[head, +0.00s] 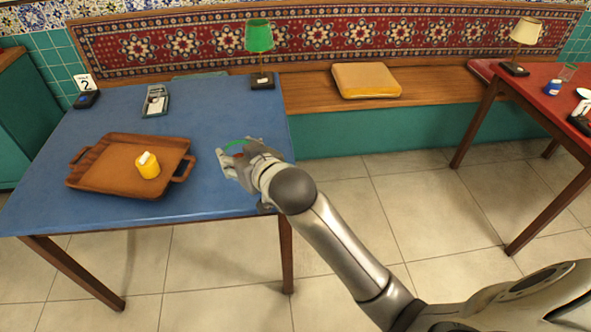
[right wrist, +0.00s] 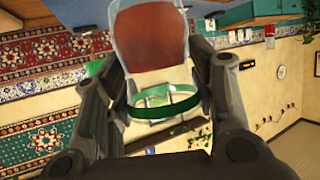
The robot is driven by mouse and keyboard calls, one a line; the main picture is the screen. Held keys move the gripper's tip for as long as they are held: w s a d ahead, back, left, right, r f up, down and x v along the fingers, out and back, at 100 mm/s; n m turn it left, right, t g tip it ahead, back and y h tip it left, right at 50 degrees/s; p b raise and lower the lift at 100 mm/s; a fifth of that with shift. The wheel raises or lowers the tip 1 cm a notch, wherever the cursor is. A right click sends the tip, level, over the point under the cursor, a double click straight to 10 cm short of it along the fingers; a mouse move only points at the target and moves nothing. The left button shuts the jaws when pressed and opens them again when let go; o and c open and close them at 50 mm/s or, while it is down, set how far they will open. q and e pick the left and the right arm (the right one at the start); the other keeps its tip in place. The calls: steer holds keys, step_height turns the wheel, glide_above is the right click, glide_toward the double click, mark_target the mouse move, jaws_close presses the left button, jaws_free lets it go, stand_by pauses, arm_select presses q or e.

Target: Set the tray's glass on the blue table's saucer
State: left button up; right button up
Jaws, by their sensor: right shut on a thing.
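My right gripper (head: 232,160) is over the right part of the blue table (head: 215,105). It is shut on a glass (right wrist: 150,40) with red-brown tea and a green rim band. In the right wrist view the picture is upside down, so the rim is low and the tea high, between the fingers. In the head view the fingers hide most of the glass; its green rim shows. I cannot tell whether the glass touches anything beneath. No saucer shows clearly on the blue table. The brown wooden tray (head: 95,180) lies left of the gripper. My left gripper is not in view.
A yellow pot (head: 148,167) stands on the tray. A red table (head: 543,98) is at right. The front right table edge is close beneath my arm.

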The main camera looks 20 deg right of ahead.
steer(key=w+d+f, duration=0.3)
steer(key=f, duration=0.1)
steer(key=w+d+f, duration=0.3)
steer(key=w+f, duration=0.1)
steer(key=w+d+f, duration=0.3)
steer(key=f, duration=0.1)
steer(key=shift+w+d+f, duration=0.15)
steer(key=shift+w, duration=0.05)
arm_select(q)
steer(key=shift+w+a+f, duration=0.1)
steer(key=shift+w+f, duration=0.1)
arm_select(e)
steer(key=shift+f, duration=0.3)
steer(key=shift+f, duration=0.1)
steer(key=shift+f+b, duration=0.25)
steer(key=shift+b, duration=0.05)
steer(key=o, duration=1.1)
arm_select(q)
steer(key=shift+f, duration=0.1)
arm_select(e)
steer(key=shift+o, duration=0.2)
